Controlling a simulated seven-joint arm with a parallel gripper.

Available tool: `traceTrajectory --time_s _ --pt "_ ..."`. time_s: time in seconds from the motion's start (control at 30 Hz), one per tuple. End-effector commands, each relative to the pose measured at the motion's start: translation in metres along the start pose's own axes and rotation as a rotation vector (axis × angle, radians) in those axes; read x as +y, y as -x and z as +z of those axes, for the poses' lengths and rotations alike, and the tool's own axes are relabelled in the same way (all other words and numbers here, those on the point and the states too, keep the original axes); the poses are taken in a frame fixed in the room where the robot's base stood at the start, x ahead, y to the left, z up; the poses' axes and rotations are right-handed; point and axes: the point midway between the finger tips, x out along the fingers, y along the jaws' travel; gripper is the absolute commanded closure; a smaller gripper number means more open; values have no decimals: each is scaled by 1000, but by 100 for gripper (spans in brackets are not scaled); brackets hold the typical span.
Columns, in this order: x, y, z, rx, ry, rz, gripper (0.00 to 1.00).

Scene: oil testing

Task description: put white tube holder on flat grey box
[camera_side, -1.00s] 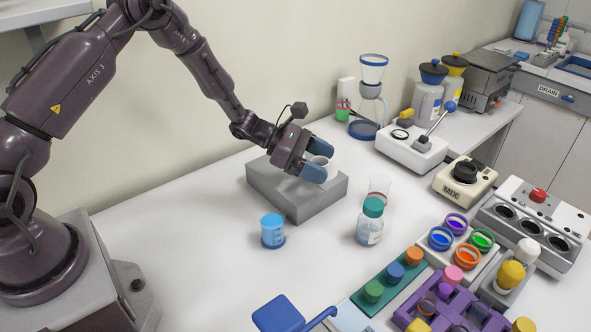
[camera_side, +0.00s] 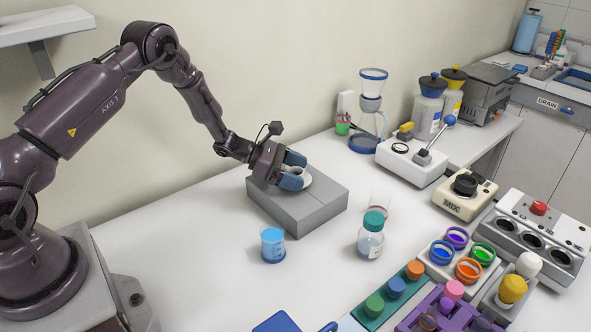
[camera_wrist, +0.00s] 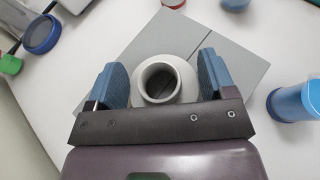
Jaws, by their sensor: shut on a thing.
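The white tube holder (camera_wrist: 159,82) is a short ring-topped tube on a wider round base, upright between my fingers in the wrist view. It shows partly behind a finger in the side view (camera_side: 305,178). My gripper (camera_side: 293,172) is shut on it; the blue fingers flank it in the wrist view (camera_wrist: 162,82). The flat grey box (camera_side: 318,207) lies under the gripper and holder; its top also shows in the wrist view (camera_wrist: 225,52). The holder is over the box top, very close to it or touching; I cannot tell which.
A blue cup (camera_side: 272,245) stands in front of the box, and a green-capped bottle (camera_side: 371,236) and clear glass (camera_side: 381,200) to its right. A blue funnel stand (camera_side: 366,140) and a white press device (camera_side: 411,160) are behind. Colored pots and racks (camera_side: 455,262) fill the right front.

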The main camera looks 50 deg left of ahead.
Motion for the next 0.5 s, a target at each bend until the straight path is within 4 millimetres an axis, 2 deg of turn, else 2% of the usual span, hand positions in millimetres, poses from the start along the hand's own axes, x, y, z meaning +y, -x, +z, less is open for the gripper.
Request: traceTrajectory --time_s 0.07,0.1,0.17,0.2,0.5 --pt "0 -1 -3 0 1 0 47" --pt "0 -1 -3 0 0 0 17" --pt "0 -1 -2 1 0 0 3" --pt "0 -1 -2 1 0 0 0" --pt "0 3 1 1 1 1 0"
